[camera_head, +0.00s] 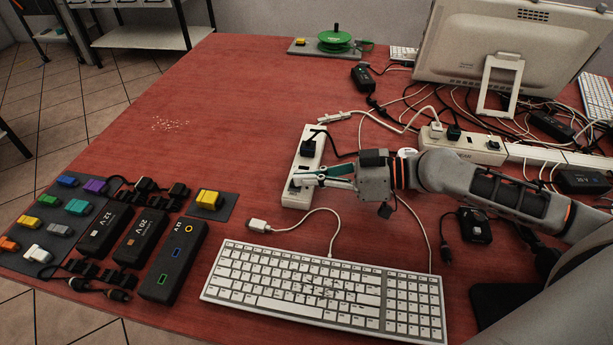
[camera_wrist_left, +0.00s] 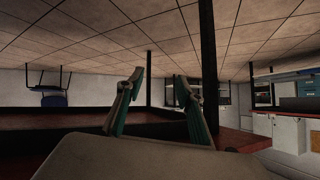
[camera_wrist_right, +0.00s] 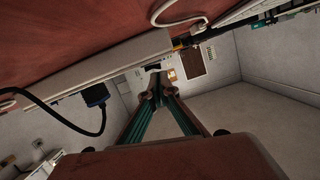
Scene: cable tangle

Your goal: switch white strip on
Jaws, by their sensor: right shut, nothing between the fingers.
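The white strip (camera_head: 304,150) lies on the red table, left of the monitor, its long side running away from me. A black plug sits in its far part. My right gripper (camera_head: 296,180) reaches in from the right, shut and empty, its fingertips over the strip's near end. The fingertips hide that end, so I cannot see the switch or tell whether they touch it. In the right wrist view, the closed fingertips (camera_wrist_right: 158,80) show with a dark plug and cable to their left. My left gripper (camera_wrist_left: 160,76) is open and empty, away from the table's objects.
A second, cream strip (camera_head: 464,143) with plugs lies at the right among tangled cables. A white keyboard (camera_head: 325,288) lies in front. Black adapters (camera_head: 173,262) and a mat of coloured blocks (camera_head: 75,232) are at the left. The table's far left is mostly clear.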

